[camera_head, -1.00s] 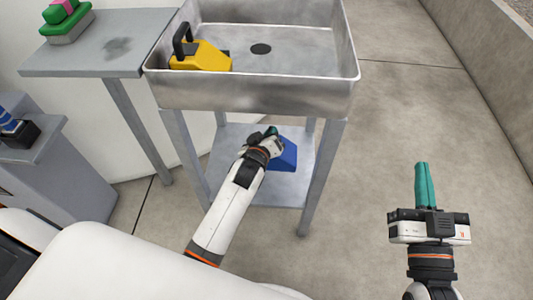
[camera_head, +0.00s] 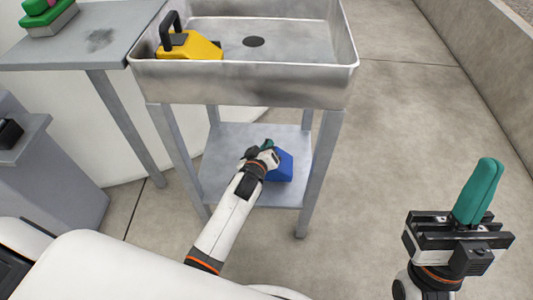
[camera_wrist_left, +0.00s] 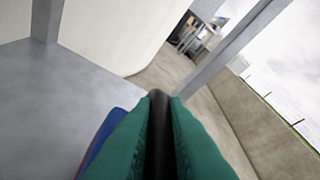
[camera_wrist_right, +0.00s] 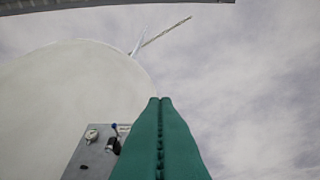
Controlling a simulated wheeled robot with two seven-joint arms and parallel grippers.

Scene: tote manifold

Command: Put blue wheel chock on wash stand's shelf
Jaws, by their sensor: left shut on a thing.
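The blue wheel chock (camera_head: 284,167) is at the wash stand's lower shelf (camera_head: 224,163), toward its right side. My left gripper (camera_head: 266,147) is shut on the chock's black handle (camera_wrist_left: 158,135), which shows between the green fingers in the left wrist view. A strip of the chock's blue body (camera_wrist_left: 103,140) shows left of the fingers there. I cannot tell whether the chock rests on the shelf or hangs just above it. My right gripper (camera_head: 488,163) is shut and empty, out to the right of the stand, over the floor.
The stand's metal basin (camera_head: 250,85) is above the shelf and holds a yellow chock (camera_head: 192,47) with a black handle. Stand legs (camera_head: 320,165) flank the shelf. A grey table (camera_head: 75,50) with a green and pink item stands at left. Floor to the right is clear.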

